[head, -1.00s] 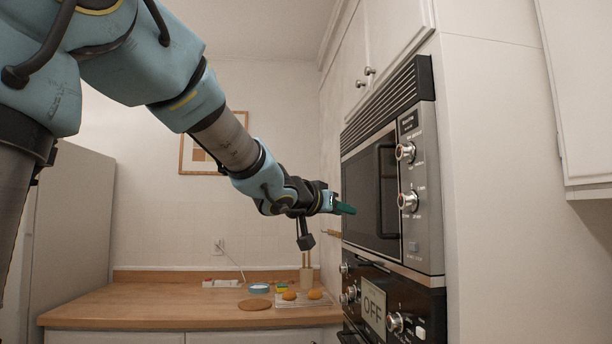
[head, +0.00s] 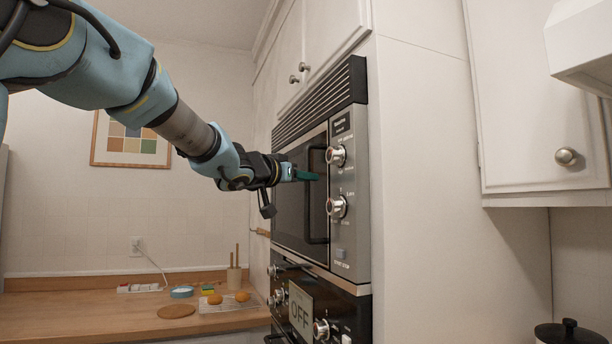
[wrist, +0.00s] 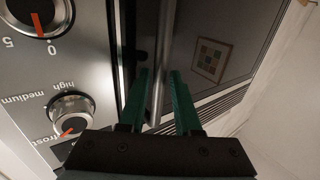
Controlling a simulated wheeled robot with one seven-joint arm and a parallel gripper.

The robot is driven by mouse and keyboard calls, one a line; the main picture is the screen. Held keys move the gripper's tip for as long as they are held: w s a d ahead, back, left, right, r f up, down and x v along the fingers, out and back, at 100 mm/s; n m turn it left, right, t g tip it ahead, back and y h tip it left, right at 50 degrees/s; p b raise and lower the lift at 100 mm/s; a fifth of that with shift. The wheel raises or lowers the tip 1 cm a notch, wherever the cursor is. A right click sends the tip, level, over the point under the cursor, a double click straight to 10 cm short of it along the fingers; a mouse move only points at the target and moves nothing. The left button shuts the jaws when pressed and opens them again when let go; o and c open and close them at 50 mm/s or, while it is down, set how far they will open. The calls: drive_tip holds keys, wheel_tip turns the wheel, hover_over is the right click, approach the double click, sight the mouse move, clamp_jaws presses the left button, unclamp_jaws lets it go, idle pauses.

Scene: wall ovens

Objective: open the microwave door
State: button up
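The microwave (head: 349,232) is built into the wall unit above an oven. Its dark door (head: 288,215) looks closed. A vertical dark bar handle (head: 309,222) runs along the door's right side, beside the control panel. My gripper (head: 312,176) is in front of the door at the upper part of the handle. In the wrist view, the green fingers of my gripper (wrist: 159,78) are apart, with the handle (wrist: 162,50) running between them. A gap shows beside the handle, so the fingers do not look closed on it.
Two knobs (head: 336,156) stick out of the microwave panel close to my gripper. The black oven (head: 300,309) with an OFF display sits below. A wooden counter (head: 100,313) with small items lies at the back left. A cabinet (head: 545,110) hangs at right.

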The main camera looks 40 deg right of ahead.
drive_tip(key=shift+w+d, duration=0.1)
drive_tip(key=shift+d, duration=0.45)
clamp_jaws()
idle(1.1)
